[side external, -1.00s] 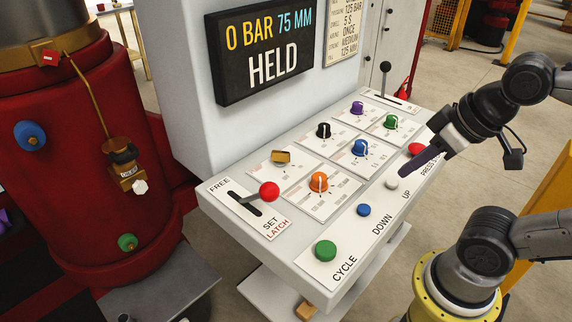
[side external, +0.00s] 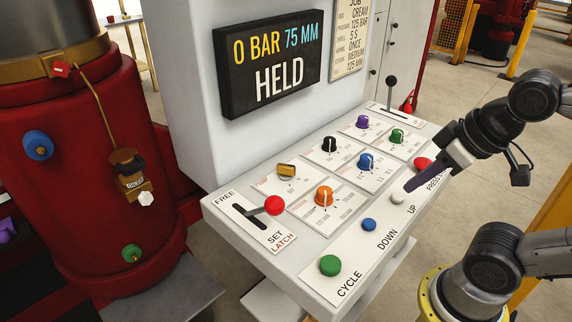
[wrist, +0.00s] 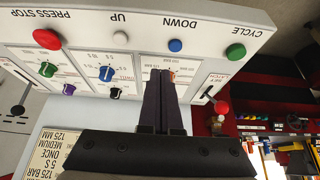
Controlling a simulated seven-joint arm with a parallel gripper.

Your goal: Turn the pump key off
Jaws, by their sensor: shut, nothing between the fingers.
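The pump key looks to be the small brass-coloured key (side external: 287,170) on the sloping control panel (side external: 322,272), left of the black knob and behind the orange knob. Its label is too small to read. My gripper (side external: 409,188) is shut and empty, above the panel's front right part by the white UP button (side external: 397,198), well to the right of the key. I cannot tell its exact height. In the wrist view, my shut fingers (wrist: 162,73) point at the panel, and the key is hidden behind them or the gripper body.
Knobs in orange (side external: 324,195), black (side external: 328,145), blue (side external: 366,161), purple (side external: 362,122) and green (side external: 397,136) stand up around the key. A red-balled lever (side external: 274,205) is at left. The display (side external: 268,62) reads "0 BAR 75 MM HELD".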

